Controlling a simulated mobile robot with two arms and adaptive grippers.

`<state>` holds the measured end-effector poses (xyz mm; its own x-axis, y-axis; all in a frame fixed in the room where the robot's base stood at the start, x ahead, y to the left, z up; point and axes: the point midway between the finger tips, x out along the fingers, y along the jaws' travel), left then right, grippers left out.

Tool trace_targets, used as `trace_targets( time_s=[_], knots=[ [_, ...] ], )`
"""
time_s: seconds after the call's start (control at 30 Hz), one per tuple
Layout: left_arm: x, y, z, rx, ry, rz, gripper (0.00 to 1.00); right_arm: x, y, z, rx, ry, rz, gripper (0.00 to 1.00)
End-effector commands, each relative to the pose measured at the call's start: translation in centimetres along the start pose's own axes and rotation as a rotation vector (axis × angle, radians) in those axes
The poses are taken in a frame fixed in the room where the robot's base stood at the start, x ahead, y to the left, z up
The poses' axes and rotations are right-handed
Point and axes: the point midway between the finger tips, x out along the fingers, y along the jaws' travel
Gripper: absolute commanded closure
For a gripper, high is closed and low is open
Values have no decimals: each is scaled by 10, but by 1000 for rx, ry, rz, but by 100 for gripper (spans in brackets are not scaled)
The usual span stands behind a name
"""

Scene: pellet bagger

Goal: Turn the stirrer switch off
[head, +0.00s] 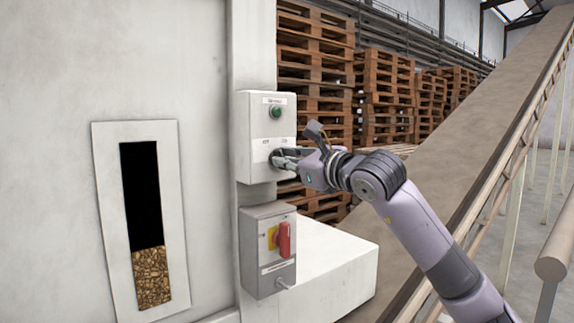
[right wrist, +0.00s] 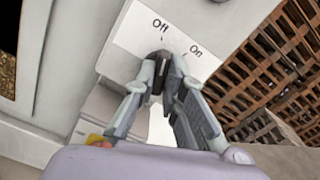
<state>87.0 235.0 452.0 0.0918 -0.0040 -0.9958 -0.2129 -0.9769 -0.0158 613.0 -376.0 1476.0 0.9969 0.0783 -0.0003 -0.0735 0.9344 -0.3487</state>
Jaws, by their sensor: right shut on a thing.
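The stirrer switch box is a white control box (head: 252,120) on the machine's front, in the head view. It has a green round light (head: 276,112) at the top and a labelled switch lower down. In the right wrist view, the box face (right wrist: 210,38) shows the words "Off" and "On". My right gripper (head: 277,158) comes in from the right with its fingertips at the switch. It also shows in the right wrist view (right wrist: 167,62), shut on the dark switch knob (right wrist: 166,55). The fingers hide much of the knob, so I cannot tell its setting. My left gripper is not in view.
Below the white box is a grey box (head: 258,245) with a red rotary handle (head: 284,240) on yellow. A white ledge (head: 325,262) juts out beneath. A window (head: 148,225) shows pellets at left. Pallet stacks (head: 384,95) and a sloping conveyor (head: 470,165) stand at right.

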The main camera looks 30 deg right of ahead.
Motion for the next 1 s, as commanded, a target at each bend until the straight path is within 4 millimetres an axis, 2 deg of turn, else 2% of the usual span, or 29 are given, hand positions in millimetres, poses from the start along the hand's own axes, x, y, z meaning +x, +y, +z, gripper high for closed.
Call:
trace_targets(
  time_s=[0.37,0.9,0.93,1.0],
  knots=[
    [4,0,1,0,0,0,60,0,0,0,-160,-1,-1,100],
    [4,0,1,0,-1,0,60,0,0,1,-185,-1,-1,100],
    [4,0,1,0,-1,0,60,0,0,1,-185,-1,-1,88],
    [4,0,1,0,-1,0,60,0,0,1,-185,-1,-1,83]
  ],
)
